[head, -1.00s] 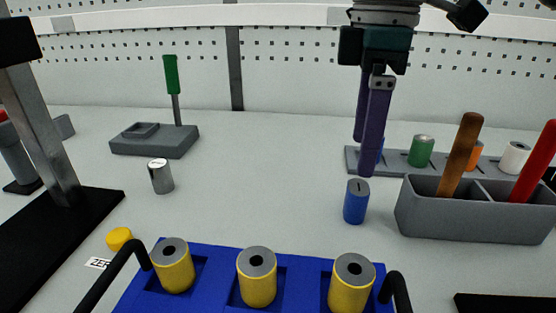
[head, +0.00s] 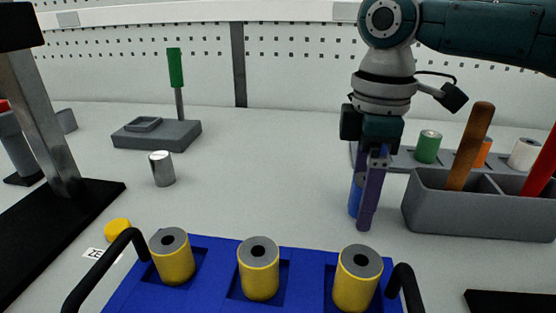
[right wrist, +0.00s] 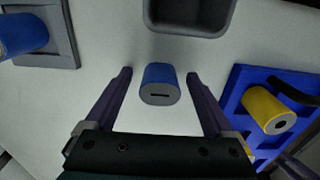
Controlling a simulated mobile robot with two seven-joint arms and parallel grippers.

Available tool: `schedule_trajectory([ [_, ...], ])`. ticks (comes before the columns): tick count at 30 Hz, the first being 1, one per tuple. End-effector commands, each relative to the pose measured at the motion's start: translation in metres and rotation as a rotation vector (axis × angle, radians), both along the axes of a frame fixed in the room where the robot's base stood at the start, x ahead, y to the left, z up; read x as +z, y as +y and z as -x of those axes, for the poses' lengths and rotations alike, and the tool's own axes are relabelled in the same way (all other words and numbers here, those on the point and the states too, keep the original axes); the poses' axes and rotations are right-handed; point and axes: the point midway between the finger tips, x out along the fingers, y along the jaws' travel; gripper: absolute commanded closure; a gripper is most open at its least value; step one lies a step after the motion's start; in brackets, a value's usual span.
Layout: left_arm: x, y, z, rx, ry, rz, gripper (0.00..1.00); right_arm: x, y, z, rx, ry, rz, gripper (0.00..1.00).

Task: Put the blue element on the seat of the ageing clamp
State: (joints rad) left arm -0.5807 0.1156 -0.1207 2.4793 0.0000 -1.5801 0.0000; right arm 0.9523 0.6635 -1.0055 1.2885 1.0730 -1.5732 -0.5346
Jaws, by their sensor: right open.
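The blue element (head: 354,201) stands upright on the table in the head view, partly hidden by a finger of my right gripper (head: 363,212). In the right wrist view the blue element (right wrist: 160,82) stands between the two spread purple fingers of my right gripper (right wrist: 160,80), with a gap on each side. The gripper is open, pointing down, its fingertips low beside the element. The ageing clamp (head: 155,135) seems to be the grey block with a green upright handle (head: 175,68) at the back left; its small raised seat (head: 144,124) looks empty. My left gripper is not in view.
A blue tray (head: 213,250) with yellow cylinders is in front. A metal cylinder (head: 162,170) stands towards the clamp.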

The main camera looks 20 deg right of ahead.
Motion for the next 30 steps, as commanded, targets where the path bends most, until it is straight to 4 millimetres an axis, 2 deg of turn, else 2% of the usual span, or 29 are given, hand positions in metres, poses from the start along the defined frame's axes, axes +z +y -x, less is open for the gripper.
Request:
schedule_trajectory([
  [2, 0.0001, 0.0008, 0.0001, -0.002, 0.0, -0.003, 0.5, 0.0003, 0.0001, 0.0, 0.0, 0.0, 0.0, 0.16],
  [24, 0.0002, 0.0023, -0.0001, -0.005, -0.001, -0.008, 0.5, 0.0006, 0.0002, 0.0, 0.0, 0.0, 0.0, 0.99],
  [30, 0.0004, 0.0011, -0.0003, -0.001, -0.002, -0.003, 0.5, 0.0007, 0.0002, -0.0001, 0.0, -0.001, -0.001, 1.0],
])
